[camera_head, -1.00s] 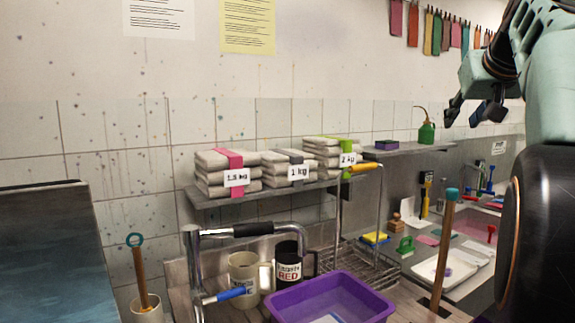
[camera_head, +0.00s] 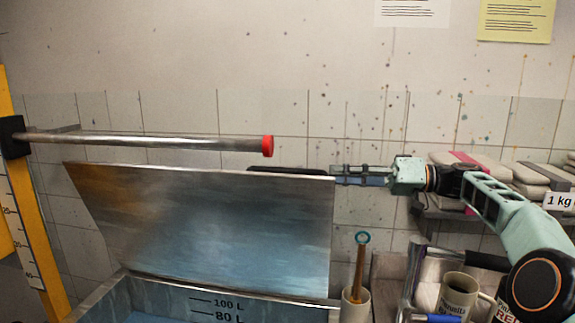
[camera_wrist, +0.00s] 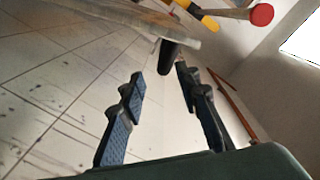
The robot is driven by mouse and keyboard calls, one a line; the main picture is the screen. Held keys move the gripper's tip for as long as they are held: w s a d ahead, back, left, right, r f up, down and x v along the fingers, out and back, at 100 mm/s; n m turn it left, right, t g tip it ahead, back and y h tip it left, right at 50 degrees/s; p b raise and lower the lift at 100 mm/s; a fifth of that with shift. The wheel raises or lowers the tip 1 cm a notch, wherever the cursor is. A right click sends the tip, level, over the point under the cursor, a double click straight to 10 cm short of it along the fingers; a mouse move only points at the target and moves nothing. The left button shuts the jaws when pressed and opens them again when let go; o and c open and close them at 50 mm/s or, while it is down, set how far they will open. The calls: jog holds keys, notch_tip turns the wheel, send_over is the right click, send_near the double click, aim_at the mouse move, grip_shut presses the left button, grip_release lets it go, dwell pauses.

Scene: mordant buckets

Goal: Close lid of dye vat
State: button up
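The dye vat (camera_head: 150,300), with 80 L and 100 L marks inside, is at the bottom of the head view. Its grey metal lid (camera_head: 210,225) stands raised and tilted at the back. A dark handle (camera_head: 290,172) runs along the lid's top edge at the right. My gripper (camera_head: 338,174) is at the lid's upper right corner, pointing left at the handle's end. In the wrist view its fingers (camera_wrist: 160,75) are open, with the handle's dark end (camera_wrist: 167,57) ahead near the fingertips. I cannot tell whether they touch it.
A metal bar with a red end cap (camera_head: 267,146) reaches across just above the lid from a yellow post (camera_head: 38,240). Right of the vat stand a pot with a stick (camera_head: 355,305), a mug (camera_head: 457,297) and a shelf of folded cloth (camera_head: 470,170).

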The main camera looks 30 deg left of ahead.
aim_at(289, 171)
jog(key=x, duration=0.4)
jog(key=p+x, duration=0.1)
jog(key=x, duration=0.3)
jog(key=p+x, duration=0.1)
jog(key=x, duration=0.3)
jog(key=shift+s+a+r, duration=0.2)
jog(key=shift+s+r, duration=0.1)
jog(key=shift+r, duration=0.05)
grip_shut()
